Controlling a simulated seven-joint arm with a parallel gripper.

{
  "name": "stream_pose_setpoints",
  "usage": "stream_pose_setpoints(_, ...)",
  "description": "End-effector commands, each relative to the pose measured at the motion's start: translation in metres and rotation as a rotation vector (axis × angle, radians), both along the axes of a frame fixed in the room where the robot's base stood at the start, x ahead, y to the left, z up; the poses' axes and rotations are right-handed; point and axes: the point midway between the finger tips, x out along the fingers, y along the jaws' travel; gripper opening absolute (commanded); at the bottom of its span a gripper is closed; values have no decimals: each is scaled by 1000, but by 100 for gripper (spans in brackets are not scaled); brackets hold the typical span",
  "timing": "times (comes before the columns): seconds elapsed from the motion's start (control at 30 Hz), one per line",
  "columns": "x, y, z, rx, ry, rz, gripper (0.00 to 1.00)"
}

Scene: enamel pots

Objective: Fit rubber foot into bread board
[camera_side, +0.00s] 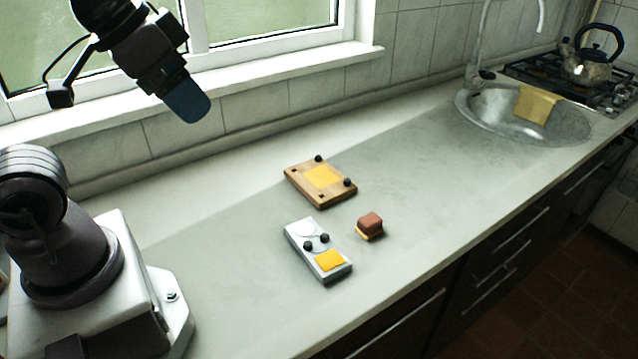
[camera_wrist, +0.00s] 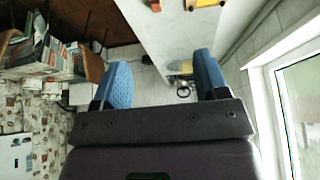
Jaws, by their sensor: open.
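The wooden bread board (camera_side: 303,185) lies on the counter, with a yellow patch in its middle. Two black rubber feet stand at its corners, one at the back (camera_side: 318,158) and one at the right (camera_side: 348,182). Dark holes show at its left and front corners. Two more black rubber feet, a left one (camera_side: 308,245) and a right one (camera_side: 324,238), sit on a light grey tray (camera_side: 297,235). My gripper (camera_side: 196,108) is empty, high above the counter at the left, well away from the board and feet. In the wrist view its blue fingers (camera_wrist: 160,82) are spread apart.
A reddish-brown block (camera_side: 370,222) on a yellow base stands right of the tray. The tray carries a yellow square (camera_side: 330,260). The sink (camera_side: 480,108) with a yellow cloth (camera_side: 536,104) and a kettle (camera_side: 588,62) are at the far right. The counter between is clear.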

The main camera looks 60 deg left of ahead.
Motion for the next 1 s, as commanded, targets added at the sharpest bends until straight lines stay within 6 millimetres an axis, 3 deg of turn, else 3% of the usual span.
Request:
stream_pose_setpoints(0.07, 0, 0, 0, 0, 0, 0, 67)
stream_pose_setpoints(0.23, 0, 0, 0, 0, 0, 0, 33)
stream_pose_setpoints(0.57, 2, 0, -6, 0, 28, 1, 33)
stream_pose_setpoints(0.77, 21, -2, -39, 36, 214, -25, 33)
stream_pose_setpoints(1.0, 67, -6, -95, 191, 433, -351, 33)
